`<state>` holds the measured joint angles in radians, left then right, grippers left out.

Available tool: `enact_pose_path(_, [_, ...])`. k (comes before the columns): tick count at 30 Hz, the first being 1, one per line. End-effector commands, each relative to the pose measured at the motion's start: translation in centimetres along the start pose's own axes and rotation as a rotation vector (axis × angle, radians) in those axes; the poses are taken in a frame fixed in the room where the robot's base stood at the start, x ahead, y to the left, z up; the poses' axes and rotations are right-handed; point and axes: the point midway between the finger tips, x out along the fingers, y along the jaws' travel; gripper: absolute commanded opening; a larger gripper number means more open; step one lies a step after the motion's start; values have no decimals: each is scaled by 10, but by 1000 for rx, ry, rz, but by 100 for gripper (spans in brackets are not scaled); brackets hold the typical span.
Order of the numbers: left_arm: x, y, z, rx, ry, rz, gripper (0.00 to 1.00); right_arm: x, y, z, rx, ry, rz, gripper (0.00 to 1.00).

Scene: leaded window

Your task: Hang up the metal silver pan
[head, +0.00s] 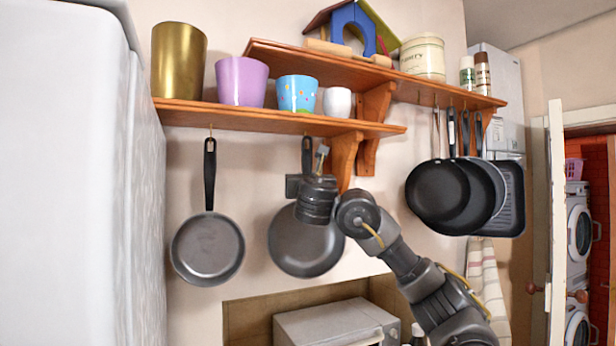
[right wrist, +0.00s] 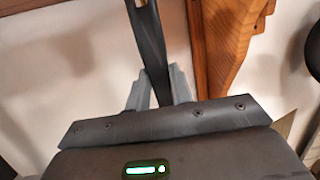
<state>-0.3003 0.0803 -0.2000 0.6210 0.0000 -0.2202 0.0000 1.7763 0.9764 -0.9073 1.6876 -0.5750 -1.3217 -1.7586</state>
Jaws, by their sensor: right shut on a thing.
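A grey metal pan (head: 300,248) with a black handle hangs upright below the lower wooden shelf in the head view, its face partly behind my right arm. My right gripper (head: 308,172) is shut on the handle. In the right wrist view the dark handle (right wrist: 150,50) runs up between the two grey fingers of the right gripper (right wrist: 160,88). The handle's top is close under the shelf's front edge; I cannot tell whether a hook carries it. My left gripper is not in view.
A similar pan (head: 207,250) hangs to the left under the lower shelf (head: 250,117). Several dark pans (head: 440,192) hang right of the wooden bracket (head: 345,155). Pots stand on the shelf. A white cabinet (head: 65,180) bounds the left; a microwave (head: 335,325) is below.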

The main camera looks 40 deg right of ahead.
Motion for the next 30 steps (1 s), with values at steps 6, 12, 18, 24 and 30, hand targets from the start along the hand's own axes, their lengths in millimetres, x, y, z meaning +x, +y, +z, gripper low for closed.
enact_pose_path(6, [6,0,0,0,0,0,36,13,1,-6,0,1,1,0])
enact_pose_path(12, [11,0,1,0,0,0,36,21,0,-12,0,-1,1,0])
enact_pose_path(18, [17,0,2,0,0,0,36,22,0,-17,0,-1,1,0])
enact_pose_path(24, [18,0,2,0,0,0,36,22,0,-19,0,-1,1,0])
enact_pose_path(30, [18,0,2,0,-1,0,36,22,0,-18,0,-1,1,0])
